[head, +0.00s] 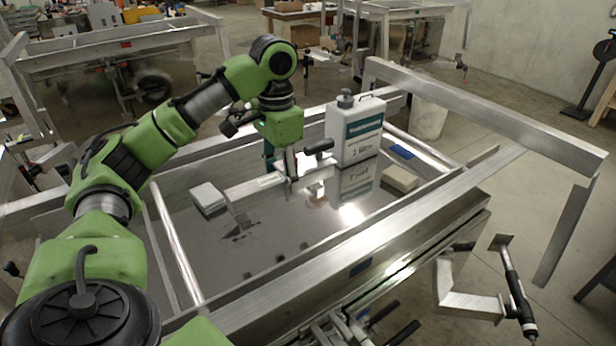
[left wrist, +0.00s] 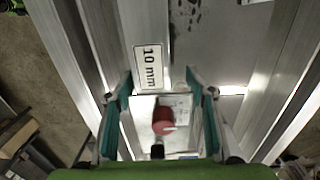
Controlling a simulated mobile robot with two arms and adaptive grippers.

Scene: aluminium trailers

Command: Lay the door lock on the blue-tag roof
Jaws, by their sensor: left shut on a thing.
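My left gripper (head: 289,182) is over the near trailer. It also shows in the left wrist view (left wrist: 162,105), shut on what appears to be the door lock (left wrist: 145,122), a pale metal piece with a red round part between the fingers. In the head view a black knob (head: 318,146) sticks out beside the fingers; its link to the held piece is unclear. The near trailer's broad grey sheet (head: 300,232) lies below. A blue tag (head: 402,151) shows at its far right and a dark blue tag (head: 360,267) on its front rail. My right gripper is not seen.
A white bottle (head: 356,132) stands close to the right of the gripper. A white block (head: 208,197) and a beige block (head: 399,179) lie on the sheet. A "10 mm" label (left wrist: 151,66) shows ahead of the fingers. Raised metal rails (head: 480,192) border the trailer.

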